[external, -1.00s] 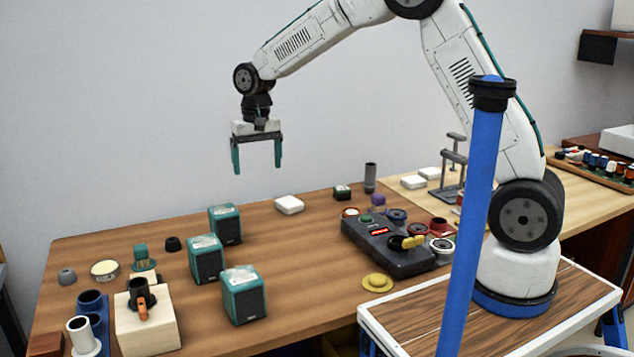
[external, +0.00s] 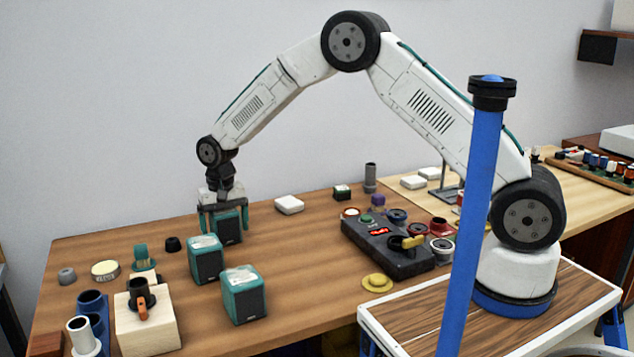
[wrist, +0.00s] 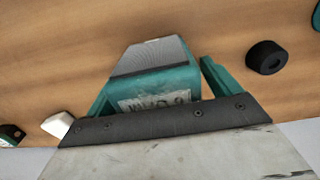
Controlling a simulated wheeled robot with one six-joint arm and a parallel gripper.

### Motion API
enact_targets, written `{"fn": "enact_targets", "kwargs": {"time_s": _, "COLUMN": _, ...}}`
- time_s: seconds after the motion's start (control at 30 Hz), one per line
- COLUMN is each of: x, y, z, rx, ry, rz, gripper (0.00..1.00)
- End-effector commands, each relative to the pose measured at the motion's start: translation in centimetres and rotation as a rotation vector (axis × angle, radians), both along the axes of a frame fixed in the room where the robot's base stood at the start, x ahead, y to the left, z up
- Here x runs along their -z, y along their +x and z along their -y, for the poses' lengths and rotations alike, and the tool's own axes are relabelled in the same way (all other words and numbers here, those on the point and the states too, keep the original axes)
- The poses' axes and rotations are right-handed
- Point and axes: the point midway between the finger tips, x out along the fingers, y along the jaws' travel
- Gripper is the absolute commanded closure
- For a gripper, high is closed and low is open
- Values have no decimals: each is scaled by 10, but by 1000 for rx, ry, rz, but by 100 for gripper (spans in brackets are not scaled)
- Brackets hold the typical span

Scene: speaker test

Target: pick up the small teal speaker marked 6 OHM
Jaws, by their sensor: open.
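The teal speaker (external: 230,231) with a dark grille is the rearmost of three similar speakers on the brown bench. My gripper (external: 223,217) is over it, pointing down, with its teal fingers either side of the speaker's upper part. In the wrist view the speaker (wrist: 154,77) lies between my open fingers (wrist: 160,88). Its pale label reads 6 OHM, seen upside down and partly hidden by the gripper's dark bar. A gap shows by the right finger; contact on the left cannot be told.
Two other teal speakers (external: 206,259) (external: 244,294) stand close in front. A black ring (external: 172,244) lies to the left, and a white box (external: 289,204) to the right. A dark control box (external: 385,250) stands further right. Bare bench lies between.

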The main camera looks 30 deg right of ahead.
Motion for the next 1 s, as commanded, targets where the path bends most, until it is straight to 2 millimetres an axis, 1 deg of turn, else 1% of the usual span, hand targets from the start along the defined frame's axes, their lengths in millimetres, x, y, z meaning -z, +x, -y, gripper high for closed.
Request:
{"fn": "enact_targets", "kwargs": {"time_s": 0.03, "x": 7, "y": 0, "z": 0, "rx": 0, "ry": -1, "rz": -2, "gripper": 11}}
{"fn": "enact_targets", "kwargs": {"time_s": 0.1, "x": 11, "y": 0, "z": 0, "rx": 0, "ry": 1, "rz": 0, "gripper": 11}}
{"fn": "enact_targets", "kwargs": {"time_s": 0.27, "x": 11, "y": 0, "z": 0, "rx": 0, "ry": 2, "rz": 1, "gripper": 11}}
{"fn": "enact_targets", "kwargs": {"time_s": 0.3, "x": 12, "y": 0, "z": 0, "rx": 0, "ry": 2, "rz": 1, "gripper": 14}}
{"fn": "enact_targets", "kwargs": {"time_s": 0.37, "x": 11, "y": 0, "z": 0, "rx": 0, "ry": 2, "rz": 1, "gripper": 30}}
{"fn": "enact_targets", "kwargs": {"time_s": 0.4, "x": 11, "y": 0, "z": 0, "rx": 0, "ry": 1, "rz": 1, "gripper": 42}}
{"fn": "enact_targets", "kwargs": {"time_s": 0.47, "x": 11, "y": 0, "z": 0, "rx": 0, "ry": 2, "rz": 1, "gripper": 58}}
{"fn": "enact_targets", "kwargs": {"time_s": 0.5, "x": 11, "y": 0, "z": 0, "rx": 0, "ry": 1, "rz": 1, "gripper": 69}}
{"fn": "enact_targets", "kwargs": {"time_s": 0.53, "x": 11, "y": 0, "z": 0, "rx": 0, "ry": 2, "rz": 1, "gripper": 78}}
{"fn": "enact_targets", "kwargs": {"time_s": 0.83, "x": 9, "y": 0, "z": 0, "rx": 0, "ry": 3, "rz": 3, "gripper": 78}}
{"fn": "enact_targets", "kwargs": {"time_s": 1.0, "x": -1, "y": 1, "z": -1, "rx": 0, "ry": 3, "rz": 3, "gripper": 78}}
